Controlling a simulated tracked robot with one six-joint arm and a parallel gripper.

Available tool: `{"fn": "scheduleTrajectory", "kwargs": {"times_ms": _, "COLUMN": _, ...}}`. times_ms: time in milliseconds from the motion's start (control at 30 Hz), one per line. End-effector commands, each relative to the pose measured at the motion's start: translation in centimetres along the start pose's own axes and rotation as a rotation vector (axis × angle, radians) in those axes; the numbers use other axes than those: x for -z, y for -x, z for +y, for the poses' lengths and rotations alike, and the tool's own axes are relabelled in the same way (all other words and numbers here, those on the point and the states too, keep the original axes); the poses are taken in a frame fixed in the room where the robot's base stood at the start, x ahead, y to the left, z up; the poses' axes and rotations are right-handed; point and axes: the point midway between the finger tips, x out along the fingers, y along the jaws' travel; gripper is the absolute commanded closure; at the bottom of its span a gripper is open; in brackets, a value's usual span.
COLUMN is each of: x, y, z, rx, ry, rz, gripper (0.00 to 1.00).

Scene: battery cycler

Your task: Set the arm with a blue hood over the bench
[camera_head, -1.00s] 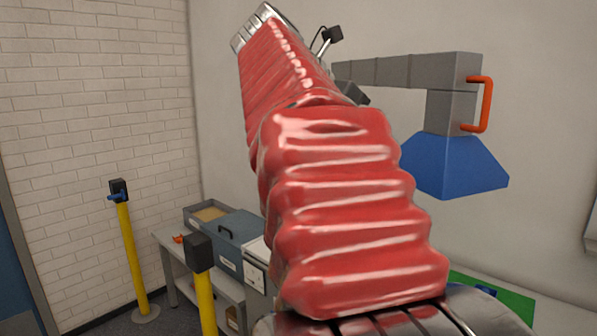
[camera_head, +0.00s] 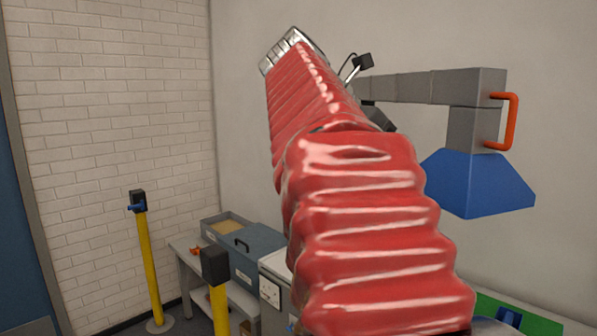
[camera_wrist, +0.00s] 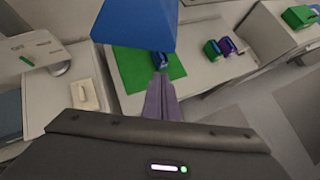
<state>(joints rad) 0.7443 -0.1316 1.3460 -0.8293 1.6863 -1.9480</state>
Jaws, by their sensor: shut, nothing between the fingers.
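The swing arm (camera_head: 430,88) is a grey boxy beam along the back wall, with a blue hood (camera_head: 475,185) hanging from its end and an orange handle (camera_head: 512,122) on its right end. In the wrist view the blue hood (camera_wrist: 135,22) fills the top, close beyond my gripper. My gripper (camera_wrist: 160,82) is shut and empty, pointing toward the bench. The bench (camera_wrist: 205,75) is pale, with a green mat (camera_wrist: 130,75) on it below the hood in the picture. My red-sleeved arm hides part of the swing arm and bench; my gripper is hidden in the head view.
Yellow posts (camera_head: 150,260) with black tops stand at the left. A low table there holds a grey-blue box (camera_head: 255,252). In the wrist view, small green, blue and purple items (camera_wrist: 228,46) lie on the bench. Another surface with a green box (camera_wrist: 298,17) stands right.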

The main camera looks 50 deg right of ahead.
Motion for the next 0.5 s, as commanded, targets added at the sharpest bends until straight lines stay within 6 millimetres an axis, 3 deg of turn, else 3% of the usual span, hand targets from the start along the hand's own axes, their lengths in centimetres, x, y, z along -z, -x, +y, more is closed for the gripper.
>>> {"fn": "scheduleTrajectory", "kwargs": {"times_ms": 500, "x": 0.0, "y": -7.8, "z": -0.2, "rx": 0.005, "ry": -0.001, "rz": 0.000, "gripper": 1.00}}
